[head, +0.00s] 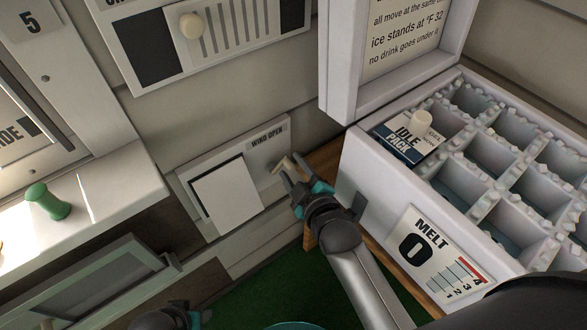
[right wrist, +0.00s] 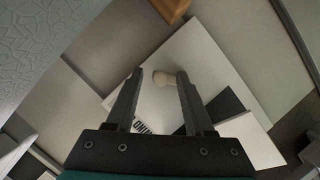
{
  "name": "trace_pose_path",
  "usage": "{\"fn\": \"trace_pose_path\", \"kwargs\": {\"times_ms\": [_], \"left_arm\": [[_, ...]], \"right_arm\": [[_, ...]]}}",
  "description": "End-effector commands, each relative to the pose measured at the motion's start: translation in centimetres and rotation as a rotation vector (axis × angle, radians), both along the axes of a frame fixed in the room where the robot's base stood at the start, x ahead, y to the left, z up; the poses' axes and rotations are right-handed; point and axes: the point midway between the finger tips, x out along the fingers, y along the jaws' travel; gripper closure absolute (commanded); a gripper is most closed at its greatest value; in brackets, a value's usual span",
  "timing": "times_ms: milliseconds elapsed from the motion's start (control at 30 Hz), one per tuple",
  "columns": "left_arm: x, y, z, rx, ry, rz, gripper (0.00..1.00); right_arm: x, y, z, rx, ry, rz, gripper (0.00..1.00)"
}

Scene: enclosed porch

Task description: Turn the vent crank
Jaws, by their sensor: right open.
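The vent crank (head: 280,165) is a small beige handle on the right part of a white wall panel (head: 258,183) marked "WIND OPEN". A white cover or flap fills the panel's left part. My right gripper (head: 293,172) is open at the crank. In the right wrist view the crank's rounded beige end (right wrist: 163,78) shows between the two spread fingers; I cannot tell whether either touches it. My left gripper (head: 182,318) is only partly in view at the bottom edge, and its fingers cannot be made out.
A white ice chest (head: 375,185) with a compartment grid and an "IDLE PACK" (head: 408,140) stands close right of my right arm. Its raised lid (head: 340,75) is above. A slatted panel with a round knob (head: 191,25) is higher up.

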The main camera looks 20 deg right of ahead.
Motion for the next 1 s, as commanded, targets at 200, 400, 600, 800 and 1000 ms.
{"fn": "trace_pose_path", "kwargs": {"times_ms": [200, 400, 600, 800, 1000], "left_arm": [[-0.01, 0.00, 0.00, 0.000, 0.000, 0.000, 0.48], [0.00, -0.02, -0.01, 0.000, 0.000, 0.000, 0.48], [-0.01, -0.02, -0.02, 0.000, 0.000, 0.000, 0.48], [0.00, -0.02, -0.03, 0.000, 0.000, 0.000, 0.48], [0.01, -0.02, 0.08, 0.000, -0.001, 0.000, 0.48]], "right_arm": [[-0.01, 0.01, 0.01, 0.000, 0.000, 0.000, 0.62], [-0.02, 0.00, 0.01, 0.000, 0.000, 0.000, 0.84], [-0.02, 0.00, 0.01, 0.000, 0.000, 0.000, 1.00], [-0.02, -0.02, 0.01, 0.000, 0.000, 0.000, 1.00], [-0.02, -0.04, 0.03, 0.003, 0.002, 0.001, 1.00]]}}
